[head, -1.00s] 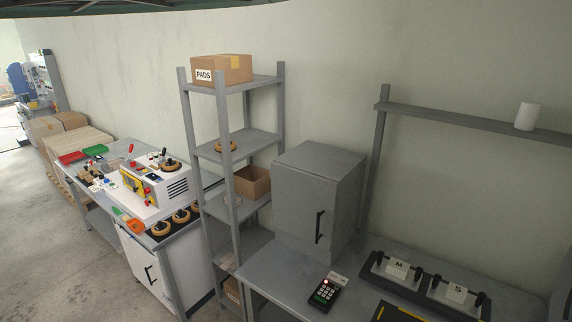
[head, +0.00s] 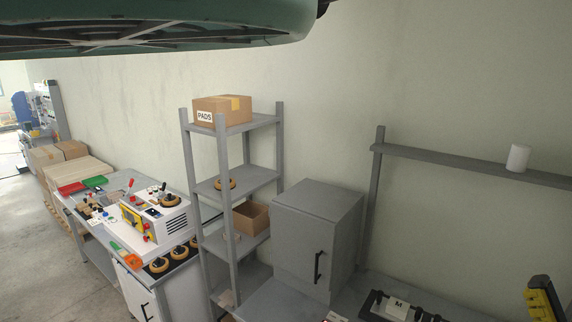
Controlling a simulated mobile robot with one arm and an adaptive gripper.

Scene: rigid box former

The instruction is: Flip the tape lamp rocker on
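No rocker that I can single out as the tape lamp rocker is visible. A white machine (head: 163,224) with a yellow panel, side vents and small knobs and levers stands on the far-left bench, but its controls are too small to identify. At the lower right edge is a black and yellow part (head: 541,299), cut off by the frame. Nothing is seen touching a switch.
A grey shelf unit (head: 232,194) with a PADS box (head: 222,111) on top stands in the middle. Beside it is a grey cabinet (head: 317,235). A wall shelf (head: 465,165) holds a white roll (head: 518,158). A block marked M (head: 397,308) sits low on the right.

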